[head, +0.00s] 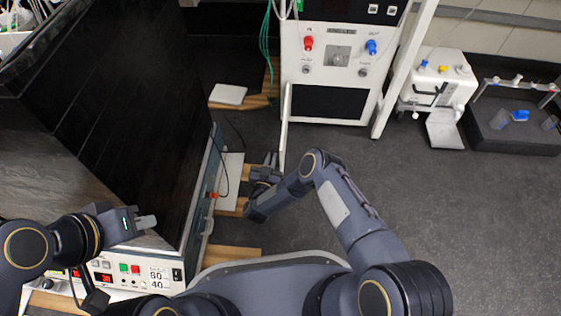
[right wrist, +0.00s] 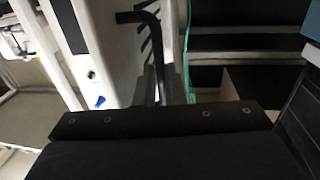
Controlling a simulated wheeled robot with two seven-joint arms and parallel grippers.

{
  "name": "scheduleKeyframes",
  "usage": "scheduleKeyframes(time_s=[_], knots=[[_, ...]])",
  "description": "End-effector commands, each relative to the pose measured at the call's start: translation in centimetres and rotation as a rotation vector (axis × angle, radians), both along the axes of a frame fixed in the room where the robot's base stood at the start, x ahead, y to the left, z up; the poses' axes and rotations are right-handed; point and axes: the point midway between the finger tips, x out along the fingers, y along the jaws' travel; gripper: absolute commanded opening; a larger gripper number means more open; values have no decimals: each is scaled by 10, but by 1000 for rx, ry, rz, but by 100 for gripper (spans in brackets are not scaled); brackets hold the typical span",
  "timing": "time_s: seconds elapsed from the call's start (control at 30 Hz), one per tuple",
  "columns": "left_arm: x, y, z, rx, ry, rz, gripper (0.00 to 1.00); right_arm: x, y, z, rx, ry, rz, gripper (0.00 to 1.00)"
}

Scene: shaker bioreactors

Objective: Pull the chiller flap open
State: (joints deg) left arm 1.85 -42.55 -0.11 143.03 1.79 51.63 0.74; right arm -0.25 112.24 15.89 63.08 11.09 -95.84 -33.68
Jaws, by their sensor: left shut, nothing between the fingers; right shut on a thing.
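The chiller (head: 346,62) is a white unit at the top centre of the head view, with a red and a blue connector above a dark rectangular front area (head: 328,102). Its flap (head: 285,128) shows nearly edge-on as a thin white panel, swung out from the chiller's left side towards me. My right gripper (head: 268,173) is shut at the flap's near end; the exact grip is too small to see. In the right wrist view, a black bent bar (right wrist: 155,55) stands beside a white panel. My left gripper (head: 146,222) is shut and empty, over the lower left unit.
A large dark-sided bioreactor unit (head: 125,120) fills the left, with a control panel (head: 130,274) at its lower front. Green tubes (head: 265,45) hang left of the chiller. A white pump-like device (head: 438,78) and a dark tray (head: 510,135) stand right. The floor (head: 430,200) there is clear.

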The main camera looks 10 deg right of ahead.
Motion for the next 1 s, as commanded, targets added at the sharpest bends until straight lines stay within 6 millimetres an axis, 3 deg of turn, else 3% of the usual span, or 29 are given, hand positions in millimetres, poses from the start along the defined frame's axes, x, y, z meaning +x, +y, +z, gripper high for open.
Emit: scheduleKeyframes(time_s=[0.27,0.7,0.73,0.87,1.0], knots=[[0,0,0,0,0,0,0,11,11,2,-2,-7,-70,0],[0,0,0,0,0,0,0,13,11,3,-4,-10,-81,0],[0,0,0,0,0,0,0,13,11,3,-4,-10,-81,11],[0,0,0,0,0,0,0,12,12,2,-4,-9,-79,28],[0,0,0,0,0,0,0,11,13,2,-3,-7,-76,30]])
